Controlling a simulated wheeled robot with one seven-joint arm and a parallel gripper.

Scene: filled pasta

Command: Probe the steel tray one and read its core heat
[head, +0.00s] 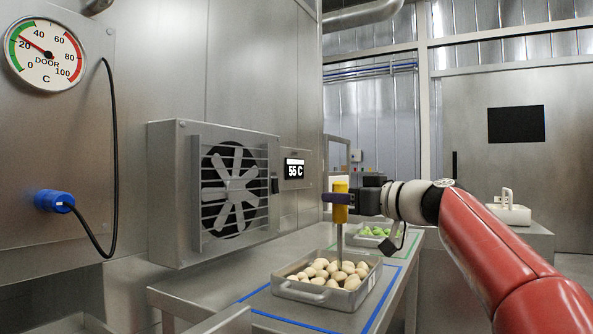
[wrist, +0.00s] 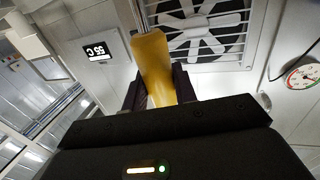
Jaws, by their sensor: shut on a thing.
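The steel tray (head: 314,297) holds several pale round pasta pieces and sits on the bench inside a blue outline. My gripper (head: 338,198) is above the tray, shut on the yellow handle of the probe (head: 341,213). The probe stands upright, and its thin metal shaft runs down to the pasta. Its tip is hidden among the pieces, so its depth cannot be told. The wrist view shows the yellow handle (wrist: 154,66) between my fingers. A wall display (head: 294,169) shows what looks like 55 C; the last digit is unclear.
A second tray with green pieces (head: 373,232) sits behind, within a green outline. A fan unit (head: 228,190) juts from the left wall. A door dial (head: 45,54) points near 20. A white item (head: 508,212) stands on a counter at right.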

